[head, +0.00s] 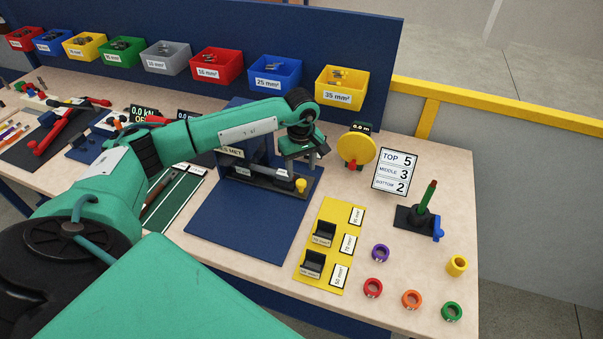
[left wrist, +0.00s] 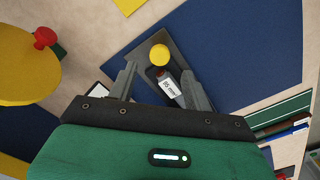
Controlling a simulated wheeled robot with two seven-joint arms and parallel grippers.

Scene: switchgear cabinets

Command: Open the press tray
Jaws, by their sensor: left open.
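The press (head: 240,155) stands behind a dark blue mat, partly hidden by my left arm. Its dark tray (head: 268,184) lies low at the front, with a yellow knob (head: 300,185) at the right end. My left gripper (head: 312,160) is open and points down just above the knob end. In the left wrist view, the yellow knob (left wrist: 159,55) lies just beyond the gap between my open fingers (left wrist: 160,76). A piece labelled 35 mm² (left wrist: 171,87) shows between the fingers. No contact is clear. My right gripper is out of view.
A yellow disc stand (head: 357,149) and a number sign (head: 396,171) stand to the right. A yellow plate (head: 333,220) with black holders and several coloured rings lie in front. The blue mat (head: 240,225) is clear. Coloured bins line the back.

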